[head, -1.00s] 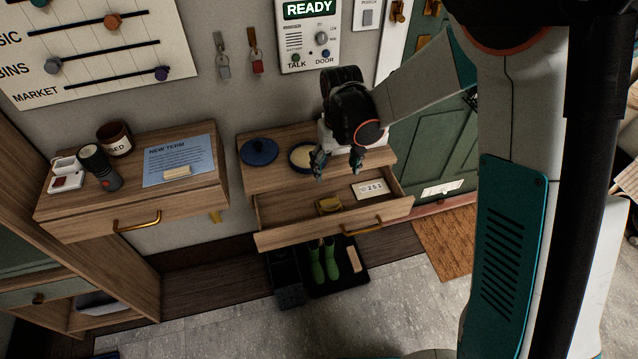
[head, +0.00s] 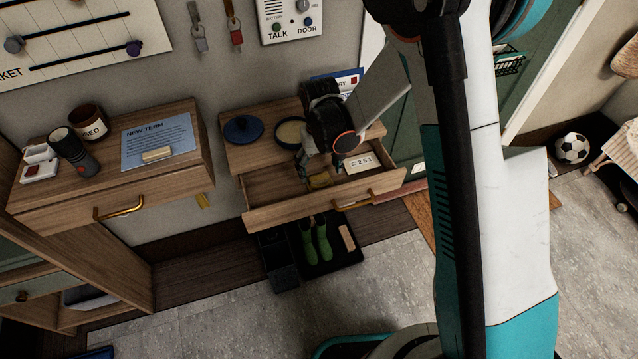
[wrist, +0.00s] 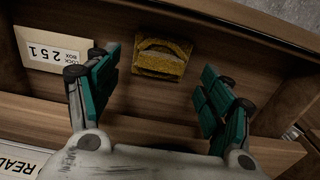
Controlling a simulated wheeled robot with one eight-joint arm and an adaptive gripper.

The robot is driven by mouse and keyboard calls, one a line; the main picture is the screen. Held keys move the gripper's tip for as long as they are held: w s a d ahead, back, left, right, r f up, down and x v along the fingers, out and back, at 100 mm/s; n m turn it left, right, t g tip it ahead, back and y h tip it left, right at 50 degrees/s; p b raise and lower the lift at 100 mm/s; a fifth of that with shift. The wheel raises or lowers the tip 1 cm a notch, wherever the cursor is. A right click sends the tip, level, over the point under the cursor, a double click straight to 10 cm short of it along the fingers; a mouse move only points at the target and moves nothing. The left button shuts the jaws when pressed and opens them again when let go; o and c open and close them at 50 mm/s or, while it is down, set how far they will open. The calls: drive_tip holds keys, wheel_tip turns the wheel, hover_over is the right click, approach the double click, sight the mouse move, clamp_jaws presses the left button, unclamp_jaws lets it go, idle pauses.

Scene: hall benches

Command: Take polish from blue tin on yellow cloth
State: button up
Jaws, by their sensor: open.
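The yellow cloth (head: 320,181) lies folded inside the open drawer (head: 262,187). It also shows in the wrist view (wrist: 162,58), between and just beyond my fingertips. My gripper (head: 318,168) is open and empty, pointing down over the drawer above the cloth; in the wrist view its teal fingers (wrist: 160,85) are spread wide either side of the cloth, apart from it. The open blue tin (head: 290,134) of pale polish stands on the cabinet top behind my gripper, partly hidden by it. Its blue lid (head: 243,129) lies to the left.
A card marked 251 (head: 361,162) lies in the drawer right of the cloth. The drawer front and walls surround my gripper. Green boots (head: 316,241) stand on a tray below. A second cabinet at left bears a torch (head: 74,152), a jar (head: 88,121) and a notice (head: 158,142).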

sight(319, 177)
wheel_tip(319, 177, down, 3)
drive_tip(key=shift+f+b, duration=0.1)
drive_tip(key=shift+b, duration=0.4)
drive_tip(key=c, duration=1)
wheel_tip(319, 177, up, 20)
drive_tip(key=p, duration=0.7)
